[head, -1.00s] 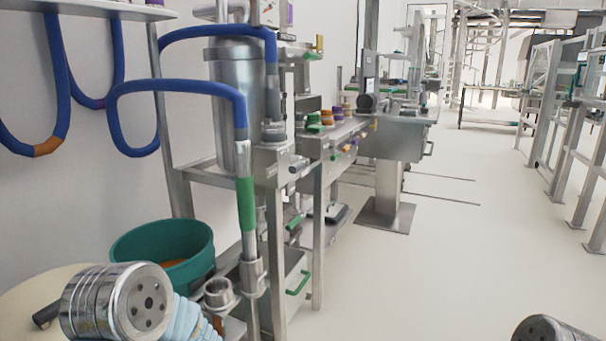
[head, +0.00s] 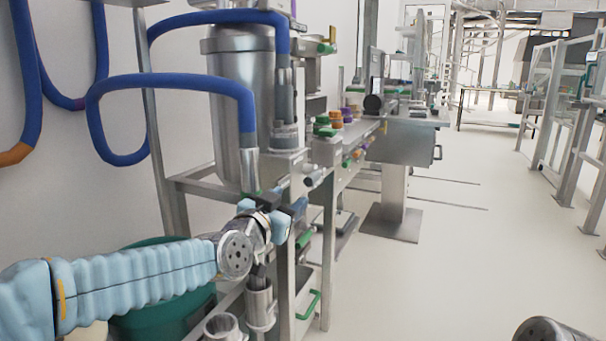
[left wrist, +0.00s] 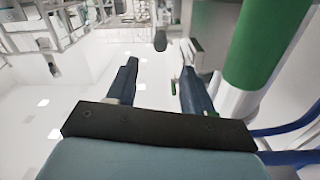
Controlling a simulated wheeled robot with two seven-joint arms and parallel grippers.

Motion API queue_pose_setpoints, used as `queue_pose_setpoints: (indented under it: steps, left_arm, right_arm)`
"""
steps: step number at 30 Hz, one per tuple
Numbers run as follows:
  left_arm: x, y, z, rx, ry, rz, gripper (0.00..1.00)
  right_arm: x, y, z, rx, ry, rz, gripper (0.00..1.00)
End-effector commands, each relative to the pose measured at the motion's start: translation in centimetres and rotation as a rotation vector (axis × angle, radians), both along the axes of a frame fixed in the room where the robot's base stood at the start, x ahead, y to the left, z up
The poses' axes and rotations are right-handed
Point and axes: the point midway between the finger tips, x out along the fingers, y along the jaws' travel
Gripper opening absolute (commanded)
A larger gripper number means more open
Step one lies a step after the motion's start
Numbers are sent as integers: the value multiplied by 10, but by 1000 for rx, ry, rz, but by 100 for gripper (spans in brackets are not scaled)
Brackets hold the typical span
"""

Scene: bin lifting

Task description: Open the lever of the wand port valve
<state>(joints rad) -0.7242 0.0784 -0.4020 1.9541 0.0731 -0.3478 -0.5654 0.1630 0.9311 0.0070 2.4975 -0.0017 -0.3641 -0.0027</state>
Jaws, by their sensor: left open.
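A short grey handle with a dark end (head: 316,178), which looks like the valve lever, sticks out from the steel frame beside the tall metal vessel. My left gripper (head: 293,196) is just left of it and slightly below, open and empty. In the left wrist view a dark rounded bar (left wrist: 160,41), probably the same handle, lies beyond the gap between the open fingers (left wrist: 157,76), apart from them. The wand's green grip (left wrist: 265,45) stands close on the right there; in the head view my gripper mostly hides it. My right gripper is not in view.
The metal vessel (head: 240,85) and blue hose (head: 170,80) stand behind my left gripper. A teal bin (head: 160,325) is partly hidden below my left arm. Steel holder cups (head: 222,325) sit below the gripper. Open floor (head: 440,270) lies to the right.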

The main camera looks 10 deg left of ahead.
Motion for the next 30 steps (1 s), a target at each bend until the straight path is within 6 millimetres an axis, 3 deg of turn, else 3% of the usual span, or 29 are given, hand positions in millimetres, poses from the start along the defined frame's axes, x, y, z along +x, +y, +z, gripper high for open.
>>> queue_pose_setpoints:
  steps: [5, 18, 24, 30]
  left_arm:
    - [17, -6, 1, 3, -3, 1, 52]
    - [107, -35, 2, 2, -1, 0, 52]
    - [127, -41, 1, 2, -2, 0, 52]
    - [130, -43, 1, -1, -2, -1, 52]
  right_arm:
    - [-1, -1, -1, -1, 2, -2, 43]
    - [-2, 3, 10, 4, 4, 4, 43]
    - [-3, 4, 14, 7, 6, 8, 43]
    - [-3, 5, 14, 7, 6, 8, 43]
